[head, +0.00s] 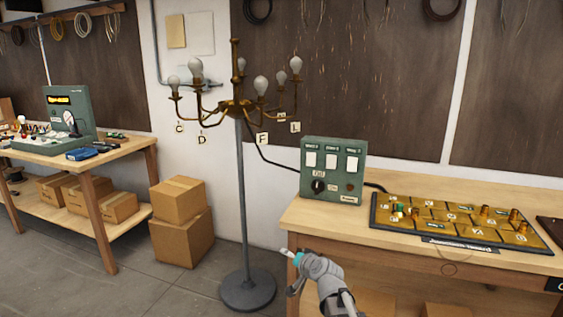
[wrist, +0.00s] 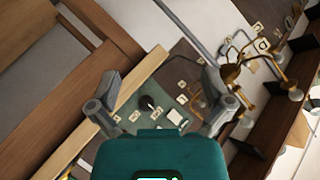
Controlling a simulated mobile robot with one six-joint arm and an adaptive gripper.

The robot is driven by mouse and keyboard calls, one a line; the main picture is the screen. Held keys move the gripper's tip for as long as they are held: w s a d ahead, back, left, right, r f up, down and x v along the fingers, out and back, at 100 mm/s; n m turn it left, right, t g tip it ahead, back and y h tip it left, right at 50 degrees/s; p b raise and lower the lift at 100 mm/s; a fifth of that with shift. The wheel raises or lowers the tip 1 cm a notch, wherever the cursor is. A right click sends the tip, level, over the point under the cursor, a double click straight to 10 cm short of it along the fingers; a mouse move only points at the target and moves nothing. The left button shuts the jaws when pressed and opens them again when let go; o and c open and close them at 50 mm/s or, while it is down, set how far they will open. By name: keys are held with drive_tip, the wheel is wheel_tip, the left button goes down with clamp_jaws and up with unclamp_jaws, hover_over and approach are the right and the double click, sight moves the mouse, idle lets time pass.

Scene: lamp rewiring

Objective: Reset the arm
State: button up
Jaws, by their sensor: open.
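My gripper (head: 311,271) is in front of the right workbench's left end in the head view, low and clear of the table. In the wrist view its two grey fingers (wrist: 160,98) stand wide apart with nothing held between them. A teal body with a lit display fills the bottom of that view. The green control box (head: 333,170) stands on the right bench, with switches and a dark knob. It also shows beyond the fingers in the wrist view (wrist: 183,75).
A brass chandelier (head: 236,106) with several bulbs tops a grey stand with a round base (head: 248,291), left of my gripper. The right workbench (head: 310,219) holds a brass terminal board (head: 455,224). Cardboard boxes (head: 181,238) stand by the left workbench (head: 124,149).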

drive_tip(key=s+d+f+n+g+h, duration=0.1)
drive_tip(key=s+d+f+g+h, duration=0.1)
drive_tip(key=s+d+f+g, duration=0.4)
drive_tip(key=s+d+f+n+g+h, duration=0.2)
drive_tip(key=s+d, duration=0.1)
drive_tip(key=s, duration=0.6)
drive_tip(key=s+d+f+n+g+h, duration=0.1)
drive_tip(key=s+d+f+g+h, duration=0.3)
drive_tip(key=s, duration=0.3)
wheel_tip(320, 180, up, 16)
drive_tip(key=y+p, duration=0.1)
drive_tip(key=p, duration=1.4)
drive_tip(key=shift+d+f+y, duration=0.2)
drive_tip(key=shift+d+y, duration=0.05)
drive_tip(key=shift+y, duration=0.05)
